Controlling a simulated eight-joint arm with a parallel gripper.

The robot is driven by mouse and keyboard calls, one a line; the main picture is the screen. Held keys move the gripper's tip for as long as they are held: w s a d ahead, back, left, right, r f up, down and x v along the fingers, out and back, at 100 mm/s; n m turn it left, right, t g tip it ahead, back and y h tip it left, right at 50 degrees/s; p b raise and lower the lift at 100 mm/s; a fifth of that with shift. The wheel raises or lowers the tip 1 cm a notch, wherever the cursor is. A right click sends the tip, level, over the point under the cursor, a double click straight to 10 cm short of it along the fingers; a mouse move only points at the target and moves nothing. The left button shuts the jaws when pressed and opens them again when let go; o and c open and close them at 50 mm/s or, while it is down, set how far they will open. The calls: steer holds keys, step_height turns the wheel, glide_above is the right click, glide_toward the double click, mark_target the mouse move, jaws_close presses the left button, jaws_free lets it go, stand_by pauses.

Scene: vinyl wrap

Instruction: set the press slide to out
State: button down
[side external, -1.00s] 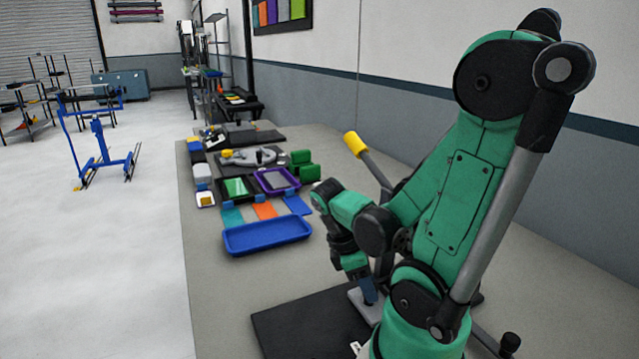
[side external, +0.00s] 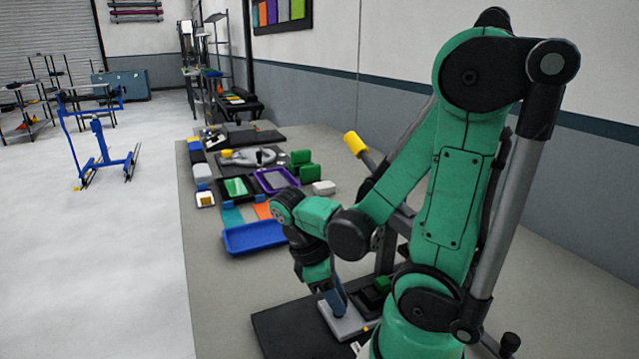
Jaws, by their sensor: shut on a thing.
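The press slide (side external: 352,322) is a light grey plate low over the black press base (side external: 283,328). It sticks out to the left of the press's upright and dark inner parts. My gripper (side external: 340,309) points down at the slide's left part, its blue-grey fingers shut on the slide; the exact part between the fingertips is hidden. The press lever with its yellow grip (side external: 355,144) is raised behind my arm. My arm hides much of the press frame.
A blue tray (side external: 252,238) lies beyond the press, with a purple tray (side external: 278,180), green blocks (side external: 301,161) and a white block (side external: 324,188) farther back. Bare grey table (side external: 222,320) lies left of the base.

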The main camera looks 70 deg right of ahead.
steer(key=w+a, duration=0.7)
stand_by(0.3)
steer(key=c, duration=0.5)
jaws_free()
steer(key=shift+c, duration=0.2)
steer(key=shift+r, duration=0.1)
steer(key=shift+v, duration=2.7)
steer(key=w+r+m+t, duration=0.1)
steer(key=t, duration=0.3)
steer(key=w+r+m+t+y, duration=0.1)
steer(key=t, duration=0.2)
steer(key=w+r+m+t, duration=0.1)
steer(key=w+t, duration=0.1)
steer(key=t, duration=0.2)
steer(key=shift+w+r+m+t, duration=0.1)
steer(key=shift+r+m+t, duration=0.2)
steer(key=shift+m, duration=0.1)
